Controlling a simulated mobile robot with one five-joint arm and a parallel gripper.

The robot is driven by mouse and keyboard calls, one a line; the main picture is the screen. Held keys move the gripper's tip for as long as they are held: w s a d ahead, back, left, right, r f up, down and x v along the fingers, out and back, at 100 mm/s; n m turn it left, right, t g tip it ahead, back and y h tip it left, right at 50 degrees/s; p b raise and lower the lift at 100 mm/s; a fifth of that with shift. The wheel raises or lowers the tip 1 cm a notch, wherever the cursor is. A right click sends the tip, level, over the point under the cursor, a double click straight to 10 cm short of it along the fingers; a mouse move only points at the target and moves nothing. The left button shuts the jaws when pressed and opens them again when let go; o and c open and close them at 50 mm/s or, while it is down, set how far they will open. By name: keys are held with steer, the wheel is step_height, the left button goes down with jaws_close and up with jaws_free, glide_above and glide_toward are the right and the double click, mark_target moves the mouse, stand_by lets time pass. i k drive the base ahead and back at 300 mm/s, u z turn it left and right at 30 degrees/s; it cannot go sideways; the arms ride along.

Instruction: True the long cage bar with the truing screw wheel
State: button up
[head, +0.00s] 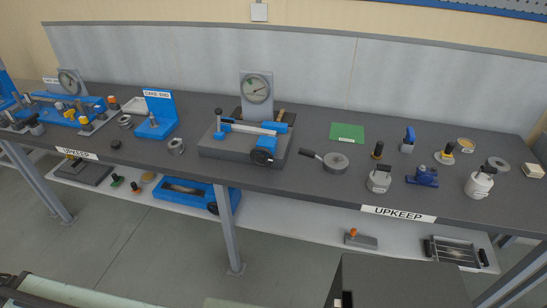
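The truing fixture is a grey block (222,148) near the middle of the bench. A long pale bar (248,128), which looks like the long cage bar, lies across it between blue holders. A black wheel (262,157), which looks like the truing screw wheel, sits at the fixture's front right beside a blue block (267,143). A round dial gauge (257,88) on a grey upright stands behind the bar. Its reading is too small to tell. No gripper that I can make out shows in the head view.
A round pan with a handle (335,162) lies right of the fixture, before a green mat (347,133). A blue stand (160,114) and small metal parts are on the left. The lower shelf (300,222) holds a blue frame (182,192). Floor shows in front.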

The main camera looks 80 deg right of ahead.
mark_target(262, 155)
steer(key=z, duration=0.1)
steer(key=k, duration=2.05)
steer(key=u, duration=0.35)
steer(key=i, duration=1)
steer(key=u, duration=0.05)
